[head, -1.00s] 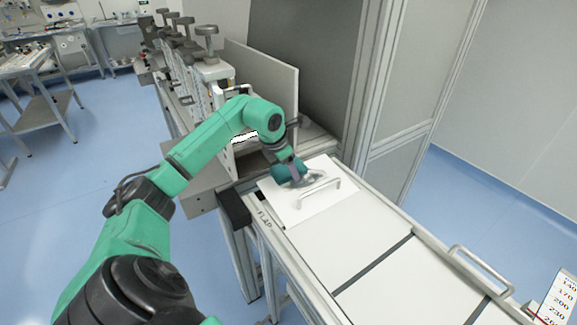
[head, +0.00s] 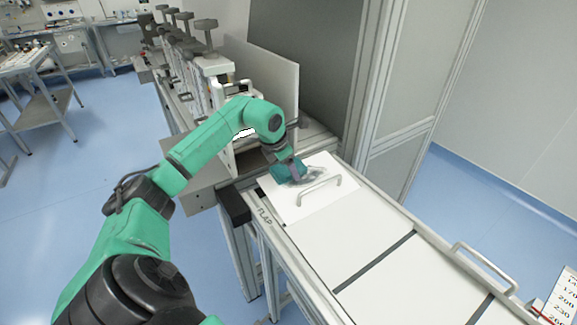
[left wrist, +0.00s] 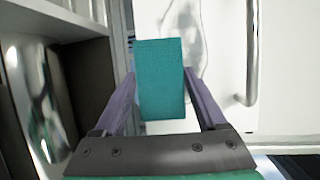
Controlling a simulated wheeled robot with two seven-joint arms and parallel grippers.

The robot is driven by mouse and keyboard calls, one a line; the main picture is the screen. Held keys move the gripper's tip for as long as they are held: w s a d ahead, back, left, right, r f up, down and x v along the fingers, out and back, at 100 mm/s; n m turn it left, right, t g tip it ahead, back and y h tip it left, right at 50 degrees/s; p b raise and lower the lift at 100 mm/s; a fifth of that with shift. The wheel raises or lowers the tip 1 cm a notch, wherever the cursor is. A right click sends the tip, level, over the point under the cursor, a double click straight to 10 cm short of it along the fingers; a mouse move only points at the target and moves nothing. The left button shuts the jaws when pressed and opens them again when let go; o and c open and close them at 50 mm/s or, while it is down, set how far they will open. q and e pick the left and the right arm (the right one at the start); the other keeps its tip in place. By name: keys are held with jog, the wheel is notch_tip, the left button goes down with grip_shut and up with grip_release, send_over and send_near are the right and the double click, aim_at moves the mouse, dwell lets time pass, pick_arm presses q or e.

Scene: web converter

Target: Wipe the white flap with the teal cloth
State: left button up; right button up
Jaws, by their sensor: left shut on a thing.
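The white flap (head: 325,199) lies at the far end of the machine's flat top, with a metal handle on it and the label FLAP beside it. A grey smudge shows on the flap near the cloth; it also shows in the left wrist view beside the cloth. The teal cloth (head: 287,172) is a block-like pad at the flap's far left part. My left gripper (left wrist: 158,85) is shut on the teal cloth (left wrist: 160,88), a finger on each side. The cloth is over the flap (left wrist: 222,40); I cannot tell if it touches. My right gripper is not in view.
The flap's handle (head: 318,190) stands up just right of the cloth. An upright panel (head: 265,85) and machine units with knobs rise behind. A second handle (head: 484,268) is on the near right. The white top between is clear.

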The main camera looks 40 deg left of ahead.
pick_arm(q)
jog(key=shift+f, duration=0.25)
